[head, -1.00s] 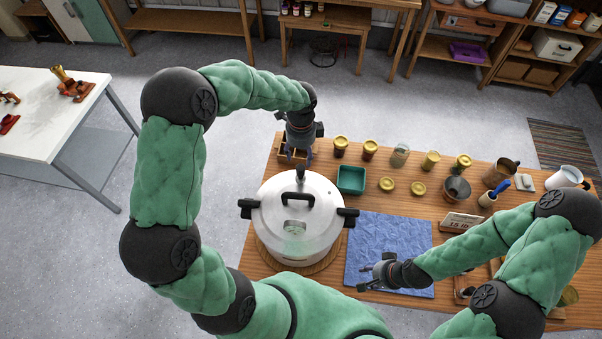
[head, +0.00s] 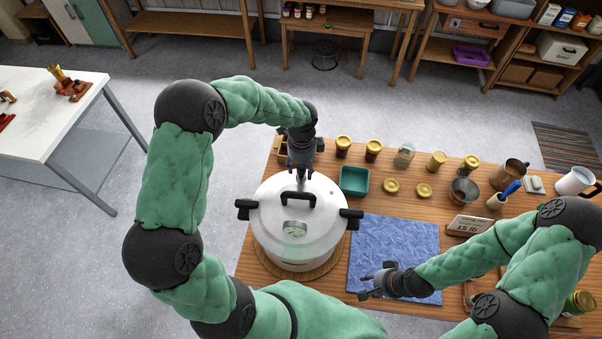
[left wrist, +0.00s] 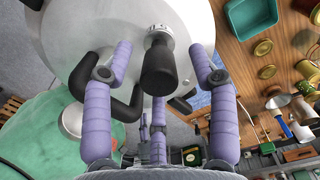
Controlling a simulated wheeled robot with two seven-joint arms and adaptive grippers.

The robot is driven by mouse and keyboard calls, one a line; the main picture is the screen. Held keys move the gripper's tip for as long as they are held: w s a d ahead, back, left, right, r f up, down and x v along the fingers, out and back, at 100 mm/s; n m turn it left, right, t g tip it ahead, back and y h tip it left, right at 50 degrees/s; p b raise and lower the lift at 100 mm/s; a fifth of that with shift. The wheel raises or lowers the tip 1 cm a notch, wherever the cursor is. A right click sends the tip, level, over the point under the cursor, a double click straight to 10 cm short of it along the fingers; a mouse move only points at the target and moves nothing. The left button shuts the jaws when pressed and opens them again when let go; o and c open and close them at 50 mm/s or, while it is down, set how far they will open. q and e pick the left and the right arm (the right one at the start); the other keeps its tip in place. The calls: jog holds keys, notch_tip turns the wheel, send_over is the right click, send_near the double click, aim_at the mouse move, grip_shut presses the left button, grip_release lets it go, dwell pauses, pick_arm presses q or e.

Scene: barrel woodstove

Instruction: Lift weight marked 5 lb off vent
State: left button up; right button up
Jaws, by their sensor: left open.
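My left gripper (head: 302,172) is over the weight, pointing down. In the left wrist view its purple fingers (left wrist: 162,65) are open, one on each side of the knob with gaps. My right gripper (head: 370,283) is open and empty above the blue cloth (head: 395,245).
A green tray (head: 354,181), several jars (head: 373,150), loose gold lids (head: 391,186) and a sign reading 15 lb (head: 468,225) are to the canner's right. The lid handle is close to my left gripper. A white table (head: 40,110) stands at the far left.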

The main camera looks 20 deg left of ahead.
pick_arm(q)
grip_shut()
jog(key=shift+r+p, duration=0.8)
jog(key=shift+r, duration=0.45)
dwell(1.0)
jog(key=shift+r+p, duration=0.9)
jog(key=shift+r, duration=0.45)
jog(key=shift+r+p, duration=1)
jog(key=shift+r, duration=0.45)
